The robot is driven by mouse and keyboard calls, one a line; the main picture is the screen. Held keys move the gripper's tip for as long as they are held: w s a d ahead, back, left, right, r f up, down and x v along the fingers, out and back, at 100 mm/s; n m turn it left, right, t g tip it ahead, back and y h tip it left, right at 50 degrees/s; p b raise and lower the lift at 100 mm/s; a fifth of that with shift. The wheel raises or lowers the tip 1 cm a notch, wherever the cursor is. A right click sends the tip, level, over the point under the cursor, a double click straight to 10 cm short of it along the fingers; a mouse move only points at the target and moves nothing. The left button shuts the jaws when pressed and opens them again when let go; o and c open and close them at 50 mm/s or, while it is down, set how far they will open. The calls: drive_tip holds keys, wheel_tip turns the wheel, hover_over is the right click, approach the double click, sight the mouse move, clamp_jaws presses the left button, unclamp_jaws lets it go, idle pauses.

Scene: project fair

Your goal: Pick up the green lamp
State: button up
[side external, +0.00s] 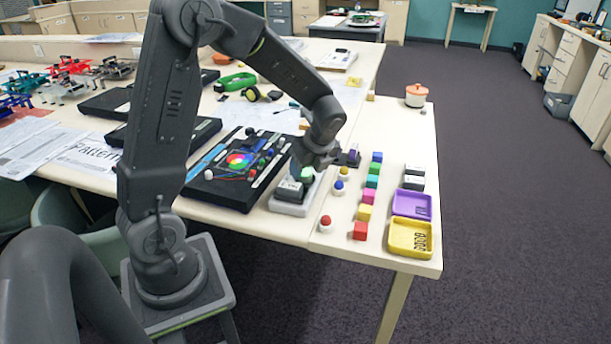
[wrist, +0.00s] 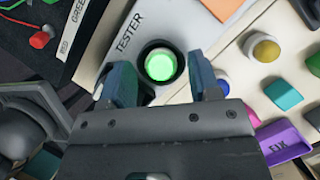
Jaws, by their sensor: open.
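The green lamp (wrist: 160,65) glows in a dark round socket on the white tester (wrist: 127,48), which is labelled TESTER. In the side view the green lamp (side external: 307,173) shows just below my gripper, on the tester (side external: 290,208) near the table's front edge. My gripper (wrist: 161,80) is open. In the wrist view its two fingers stand left and right of the lamp, with gaps between them and it. In the side view my gripper (side external: 316,160) is above the tester, and its wrist partly hides the area.
A yellow lamp (side external: 343,172), a blue lamp (side external: 339,185) and a red lamp (side external: 326,223) stand to the right. Beyond them are several coloured blocks, a purple tray (side external: 412,206) and a yellow tray (side external: 391,250). A black board (side external: 205,195) lies left of the tester.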

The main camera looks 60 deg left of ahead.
drive_tip(key=shift+f, duration=0.1)
drive_tip(key=shift+c, duration=0.2)
drive_tip(key=c, duration=0.9)
drive_tip(key=shift+r, duration=0.75)
wheel_tip(320, 180, up, 3)
drive_tip(key=shift+f, duration=0.1)
drive_tip(key=s+a+r, duration=0.6)
drive_tip(key=s+a, duration=0.1)
drive_tip(key=s, duration=0.2)
drive_tip(key=shift+a+r, duration=0.2)
drive_tip(key=shift+r, duration=0.15)
